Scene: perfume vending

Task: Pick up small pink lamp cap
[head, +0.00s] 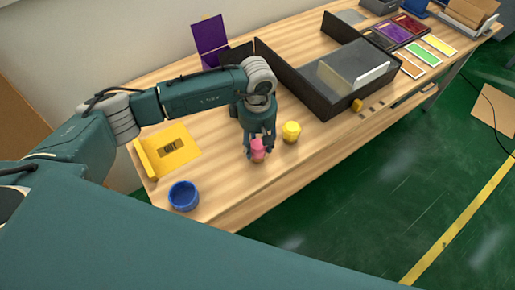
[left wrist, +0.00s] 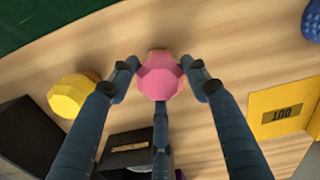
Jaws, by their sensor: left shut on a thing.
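The small pink lamp cap (head: 257,145) is between the fingers of my left gripper (head: 258,150), low over the wooden table near its front edge. In the left wrist view the cap (left wrist: 160,76) looks pink and faceted. Fingers of my left gripper (left wrist: 160,80) close on it from the left and right, with a third finger below it. Something brownish shows under the cap in the head view; I cannot tell whether the cap touches the table. My right gripper is not in view.
A yellow faceted cap (head: 291,131) stands close to the right of my left gripper. A blue bowl (head: 184,196) and a yellow OUT panel (head: 174,148) are to the left. A large dark tray (head: 296,91) stands behind. Bare table lies between bowl and gripper.

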